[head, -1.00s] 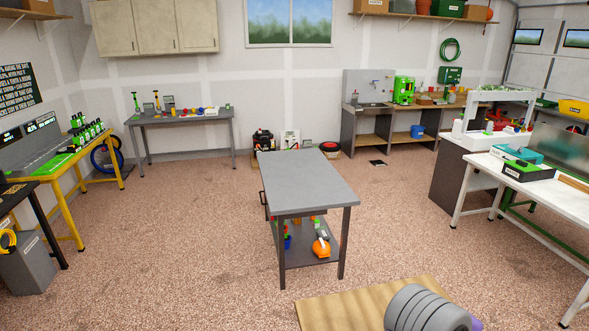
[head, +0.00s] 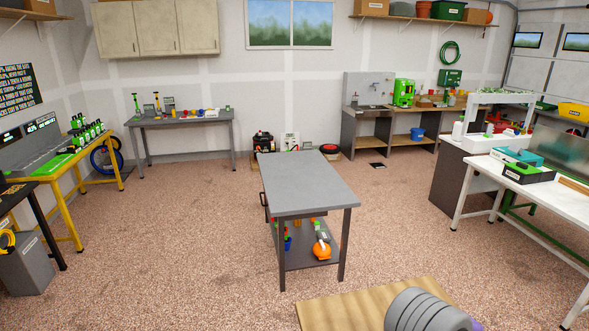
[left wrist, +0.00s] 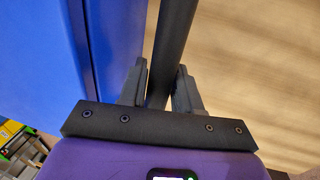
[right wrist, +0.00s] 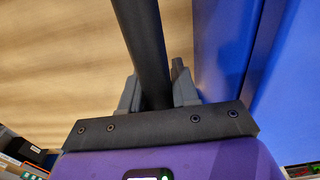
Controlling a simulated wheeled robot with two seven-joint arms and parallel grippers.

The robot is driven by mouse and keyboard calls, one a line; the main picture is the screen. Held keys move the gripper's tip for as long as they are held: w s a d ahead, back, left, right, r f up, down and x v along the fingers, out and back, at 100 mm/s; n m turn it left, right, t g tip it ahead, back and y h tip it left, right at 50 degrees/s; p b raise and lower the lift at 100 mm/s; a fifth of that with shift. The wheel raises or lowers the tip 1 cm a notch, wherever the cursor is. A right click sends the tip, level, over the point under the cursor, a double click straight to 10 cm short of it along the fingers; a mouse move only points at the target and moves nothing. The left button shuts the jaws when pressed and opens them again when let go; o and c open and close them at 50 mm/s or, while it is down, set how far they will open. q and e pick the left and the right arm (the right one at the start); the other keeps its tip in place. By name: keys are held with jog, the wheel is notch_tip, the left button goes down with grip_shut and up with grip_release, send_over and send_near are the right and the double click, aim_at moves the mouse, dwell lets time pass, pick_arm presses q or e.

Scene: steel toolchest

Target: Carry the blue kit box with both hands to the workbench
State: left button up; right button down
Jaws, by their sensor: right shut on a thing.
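The blue kit box shows as a blue wall at the left of the left wrist view (left wrist: 55,60) and at the right of the right wrist view (right wrist: 285,75). My left gripper (left wrist: 160,82) has its fingers close on both sides of a dark bar (left wrist: 174,35) beside the box. My right gripper (right wrist: 157,88) is shut on a similar dark bar (right wrist: 145,35) beside the box's other side.
A wooden surface (head: 335,312) lies at the bottom of the head view. A grey table (head: 180,121) stands at the back left, a yellow-legged bench (head: 75,165) at left and a white table (head: 520,185) at right. Speckled floor (head: 190,230) is open around the middle bench.

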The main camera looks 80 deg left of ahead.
pick_arm(q)
jog(key=o, duration=0.4)
jog(key=shift+s+a+f, duration=0.1)
jog(key=shift+f, duration=0.15)
jog(key=shift+o, duration=0.2)
jog(key=shift+r, duration=0.1)
pick_arm(e)
jog(key=shift+s+f, duration=0.35)
jog(key=shift+f, duration=0.1)
jog(key=c, duration=1.2)
grip_release()
pick_arm(q)
jog(key=shift+w, duration=0.25)
pick_arm(e)
jog(key=o, duration=0.4)
jog(key=shift+w+d, duration=0.1)
jog(key=shift+w, duration=0.15)
pick_arm(q)
jog(key=shift+s, duration=0.1)
pick_arm(e)
jog(key=shift+o, duration=0.2)
jog(key=shift+r, duration=0.1)
